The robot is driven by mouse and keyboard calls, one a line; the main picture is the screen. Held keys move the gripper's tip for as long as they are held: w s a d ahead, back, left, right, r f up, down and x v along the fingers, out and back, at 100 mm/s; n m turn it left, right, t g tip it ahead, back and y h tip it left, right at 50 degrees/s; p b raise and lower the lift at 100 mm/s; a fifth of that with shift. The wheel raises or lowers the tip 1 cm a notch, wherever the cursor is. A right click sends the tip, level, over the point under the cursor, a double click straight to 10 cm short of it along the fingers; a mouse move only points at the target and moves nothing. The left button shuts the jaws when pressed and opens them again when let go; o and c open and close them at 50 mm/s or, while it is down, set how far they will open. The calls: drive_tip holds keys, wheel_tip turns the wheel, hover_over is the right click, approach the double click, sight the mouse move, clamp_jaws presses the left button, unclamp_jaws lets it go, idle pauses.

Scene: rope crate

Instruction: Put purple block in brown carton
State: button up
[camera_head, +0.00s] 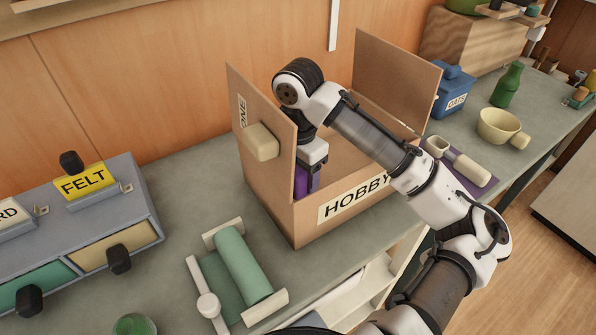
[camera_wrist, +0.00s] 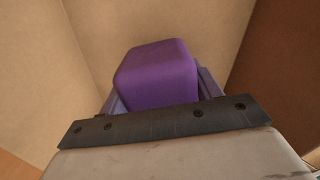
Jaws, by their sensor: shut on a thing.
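The brown carton (camera_head: 285,215) stands open on the counter with the word HOBBY on its front and its side flaps raised. My gripper (camera_head: 308,182) reaches down into the carton's opening near its left flap. It is shut on the purple block (camera_head: 301,183), which shows only partly past the carton's edge. In the wrist view the purple block (camera_wrist: 157,75) sits between my fingers, with the carton's inner walls (camera_wrist: 60,60) around it. I cannot tell whether the block touches the carton's bottom.
A grey drawer unit (camera_head: 150,205) labelled FELT stands at left. A green roll on a holder (camera_head: 243,262) lies in front of the carton. A blue oats container (camera_head: 452,90), a green bottle (camera_head: 507,86) and a cream bowl (camera_head: 499,127) stand at right.

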drive_tip(key=shift+f, duration=0.25)
drive_tip(key=o, duration=1.3)
wheel_tip(320, 180, up, 14)
drive_tip(key=shift+f, duration=0.1)
